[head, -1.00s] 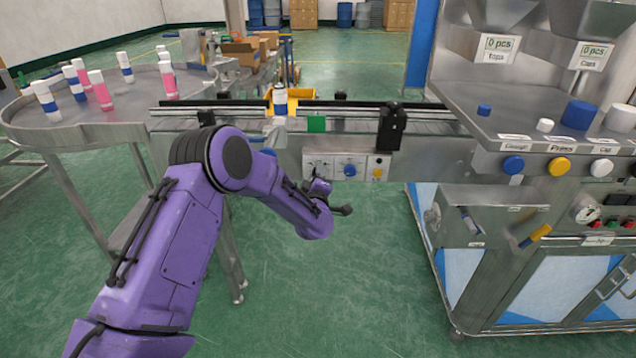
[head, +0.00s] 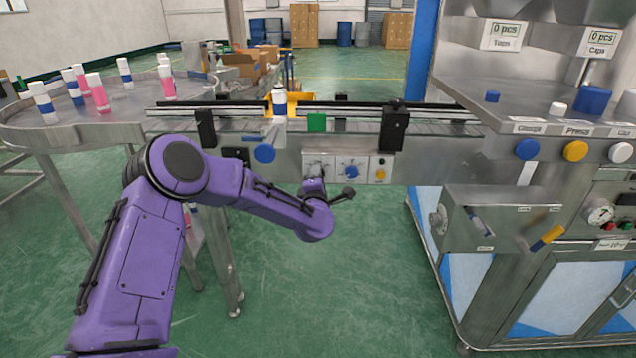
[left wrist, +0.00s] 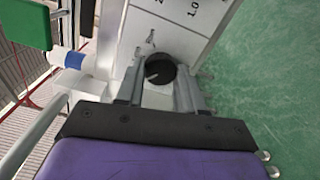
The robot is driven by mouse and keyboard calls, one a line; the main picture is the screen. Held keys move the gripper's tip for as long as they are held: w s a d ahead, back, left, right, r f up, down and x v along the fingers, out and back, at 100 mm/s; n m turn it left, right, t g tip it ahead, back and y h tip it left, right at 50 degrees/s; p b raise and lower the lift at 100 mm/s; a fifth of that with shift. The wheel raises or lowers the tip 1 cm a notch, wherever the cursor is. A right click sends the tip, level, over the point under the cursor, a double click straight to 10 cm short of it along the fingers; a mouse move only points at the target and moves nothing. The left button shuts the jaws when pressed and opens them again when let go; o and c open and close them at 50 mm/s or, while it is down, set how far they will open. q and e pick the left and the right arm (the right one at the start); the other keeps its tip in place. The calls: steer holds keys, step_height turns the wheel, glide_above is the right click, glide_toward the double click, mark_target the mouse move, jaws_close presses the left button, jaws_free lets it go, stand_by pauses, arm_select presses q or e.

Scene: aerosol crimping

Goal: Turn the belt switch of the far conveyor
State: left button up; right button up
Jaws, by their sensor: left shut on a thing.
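My left gripper (head: 314,180) is at the panel's left part and hides what is there in the head view. In the left wrist view, a round black switch knob (left wrist: 160,70) with a light pointer mark sits on the pale panel (left wrist: 150,36). The fingers of my left gripper (left wrist: 160,84) are on both sides of this knob, shut on it. My right gripper is not in view.
A white bottle with a blue band (head: 279,101) stands on the conveyor (head: 440,129) above the panel. A round table (head: 90,134) with several bottles is at the left. The crimping machine (head: 500,215) stands at the right. Green floor below the panel is clear.

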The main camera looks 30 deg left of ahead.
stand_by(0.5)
arm_select(q)
steer(key=o, duration=1)
steer(key=shift+o, duration=0.2)
steer(key=b+v, duration=0.1)
steer(key=v, duration=0.9)
steer(key=shift+s, duration=0.25)
steer(key=shift+d, duration=0.15)
